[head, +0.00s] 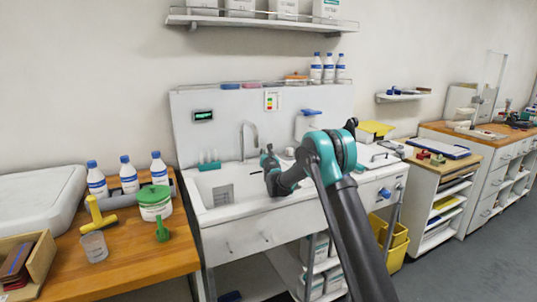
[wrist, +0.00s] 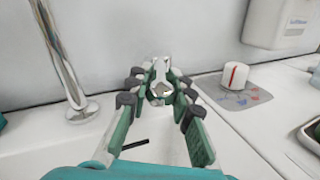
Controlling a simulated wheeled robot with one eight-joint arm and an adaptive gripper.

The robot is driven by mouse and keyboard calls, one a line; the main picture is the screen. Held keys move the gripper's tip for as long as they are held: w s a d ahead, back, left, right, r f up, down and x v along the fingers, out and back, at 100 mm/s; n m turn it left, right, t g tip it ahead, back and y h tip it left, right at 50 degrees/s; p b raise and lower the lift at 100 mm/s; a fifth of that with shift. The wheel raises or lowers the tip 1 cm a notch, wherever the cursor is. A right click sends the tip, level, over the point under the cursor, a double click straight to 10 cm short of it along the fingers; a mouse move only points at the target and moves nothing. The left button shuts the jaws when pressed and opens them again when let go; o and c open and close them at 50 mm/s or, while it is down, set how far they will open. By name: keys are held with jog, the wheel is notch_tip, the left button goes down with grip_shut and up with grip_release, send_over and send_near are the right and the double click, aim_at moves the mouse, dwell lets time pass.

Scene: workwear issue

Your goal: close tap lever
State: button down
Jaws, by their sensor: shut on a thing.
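My gripper (wrist: 160,80) is closed around a pale metal tap lever (wrist: 161,89), which sits between the fingertips in the wrist view. In the head view my gripper (head: 268,163) is at the back of the sink, just right of the curved tap spout (head: 249,140). The spout's chrome foot also shows left of the fingers in the wrist view (wrist: 80,108). The lever is hidden behind my gripper in the head view, and the fingers cover part of it in the wrist view.
A white knob with a red mark (wrist: 234,76) stands on the counter right of my fingers. A dispenser (head: 308,125) hangs on the splashback. The white sink basin (head: 222,190) lies left of my gripper. A wooden bench with bottles (head: 128,176) stands further left.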

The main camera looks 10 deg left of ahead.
dwell(0.3)
jog(key=c, duration=1.5)
grip_release()
jog(key=shift+a, duration=0.1)
jog(key=v, duration=1.2)
jog(key=shift+s+f, duration=0.1)
